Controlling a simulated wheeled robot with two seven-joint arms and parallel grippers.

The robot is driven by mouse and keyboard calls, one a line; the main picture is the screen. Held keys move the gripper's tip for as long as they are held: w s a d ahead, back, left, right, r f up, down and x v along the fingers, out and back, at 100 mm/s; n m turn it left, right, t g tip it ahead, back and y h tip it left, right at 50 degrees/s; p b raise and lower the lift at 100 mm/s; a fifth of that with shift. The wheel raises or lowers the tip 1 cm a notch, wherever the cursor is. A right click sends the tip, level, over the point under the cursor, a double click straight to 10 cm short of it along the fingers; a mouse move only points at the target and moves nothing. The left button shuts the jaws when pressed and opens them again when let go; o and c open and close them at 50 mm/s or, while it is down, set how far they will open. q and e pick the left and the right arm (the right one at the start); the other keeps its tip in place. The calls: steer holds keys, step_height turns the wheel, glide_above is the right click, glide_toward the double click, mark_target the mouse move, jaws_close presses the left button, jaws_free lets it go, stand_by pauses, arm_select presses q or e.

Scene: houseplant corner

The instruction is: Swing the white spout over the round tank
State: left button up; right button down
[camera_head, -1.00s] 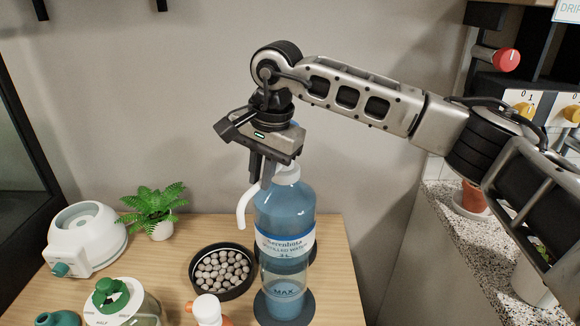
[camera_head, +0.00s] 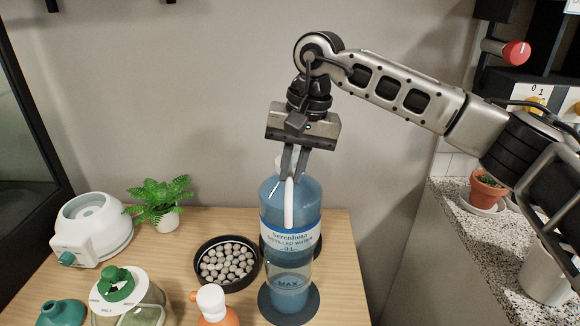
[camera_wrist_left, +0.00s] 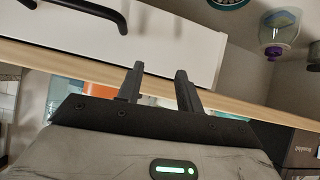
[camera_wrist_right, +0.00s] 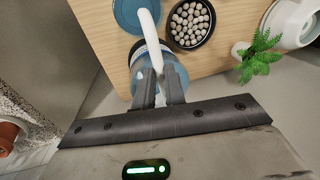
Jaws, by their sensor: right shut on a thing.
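The blue distilled-water bottle (camera_head: 307,198) stands on the wooden table, with a white spout (camera_head: 289,208) at its top. My right gripper (camera_head: 294,178) is shut on the spout near the bottle's top. The spout points to the front, down across the bottle's face. The clear round tank (camera_head: 288,283), marked MAX, stands in front of the bottle. In the right wrist view the spout (camera_wrist_right: 148,28) reaches toward the tank's blue round shape (camera_wrist_right: 128,14); whether its tip is exactly over the middle is unclear. My left gripper (camera_wrist_left: 158,80) is open and empty, seen only in its wrist view.
A black bowl of pebbles (camera_head: 205,273) sits left of the tank. An orange bottle with a white cap (camera_head: 211,298), a green-topped container (camera_head: 118,285), a fern (camera_head: 158,198) and a white device (camera_head: 92,230) stand farther left. A speckled counter (camera_head: 465,245) lies right.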

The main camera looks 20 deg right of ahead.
steer(key=c, duration=1.5)
jaws_free()
steer(key=shift+d, duration=0.1)
arm_select(q)
steer(key=shift+w+r, duration=0.1)
arm_select(e)
steer(key=shift+o, duration=0.2)
steer(key=s+d+r, duration=0.1)
steer(key=d+r, duration=0.2)
steer(key=r, duration=1.2)
steer(key=shift+r, duration=0.4)
